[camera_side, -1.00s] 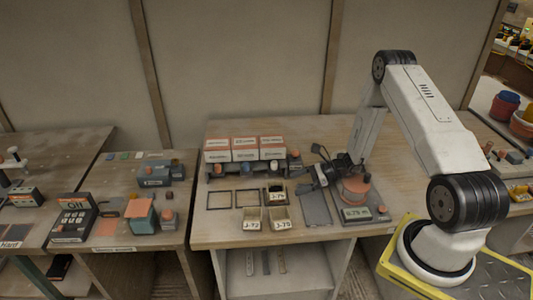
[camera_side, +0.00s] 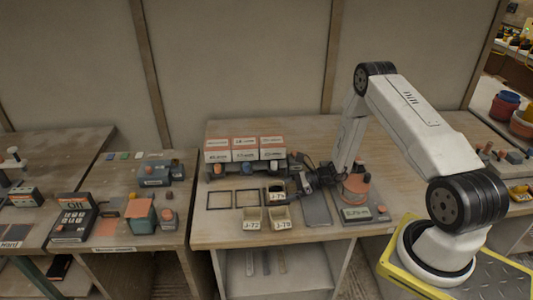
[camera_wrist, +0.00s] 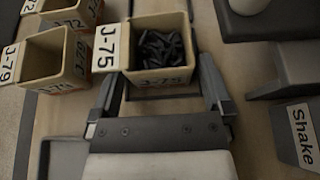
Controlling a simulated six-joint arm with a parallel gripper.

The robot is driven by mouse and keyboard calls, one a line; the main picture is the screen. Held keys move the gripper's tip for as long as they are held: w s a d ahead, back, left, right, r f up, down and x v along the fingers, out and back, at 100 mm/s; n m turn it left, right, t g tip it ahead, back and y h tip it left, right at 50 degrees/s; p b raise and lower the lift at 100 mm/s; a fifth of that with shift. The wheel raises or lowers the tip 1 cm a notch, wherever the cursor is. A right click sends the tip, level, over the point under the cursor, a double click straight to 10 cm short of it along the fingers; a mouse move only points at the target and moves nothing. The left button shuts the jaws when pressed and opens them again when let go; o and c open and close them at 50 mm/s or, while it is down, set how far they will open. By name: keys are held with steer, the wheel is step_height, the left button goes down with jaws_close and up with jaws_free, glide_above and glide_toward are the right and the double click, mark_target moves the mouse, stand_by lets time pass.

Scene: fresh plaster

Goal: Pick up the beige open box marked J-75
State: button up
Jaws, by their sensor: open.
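The beige open box marked J-75 (camera_wrist: 176,82) holds several dark, elongated pieces. Its J-75 labels show on the left and on the near side in the wrist view. In the side view the box (camera_side: 277,197) stands on the bench, its label too blurred to read fully. My gripper (camera_wrist: 160,76) is open, one finger at the box's near left corner and the other just off its right side. The box partly sits between the fingertips; contact cannot be told. In the side view my gripper (camera_side: 306,181) is at the box's right, partly hidden by my wrist.
Two similar beige boxes, J-72 (camera_side: 252,225) and J-79 (camera_side: 281,225), stand close in front. Empty black frames (camera_side: 219,200) lie to the left. Stacked white-and-orange cartons (camera_side: 245,148) stand behind. A grey plate (camera_side: 317,210) and a scale (camera_side: 356,213) are to the right.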

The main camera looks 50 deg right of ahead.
stand_by(0.4)
steer(key=c, duration=1.1)
steer(key=shift+r, duration=0.15)
steer(key=shift+c, duration=0.2)
steer(key=shift+r, duration=0.75)
steer(key=s+a+r, duration=0.3)
steer(key=s+r, duration=0.8)
steer(key=s, duration=0.2)
steer(key=shift+s, duration=0.3)
steer(key=shift+w+a+r, duration=0.1)
steer(key=shift+w+r, duration=0.05)
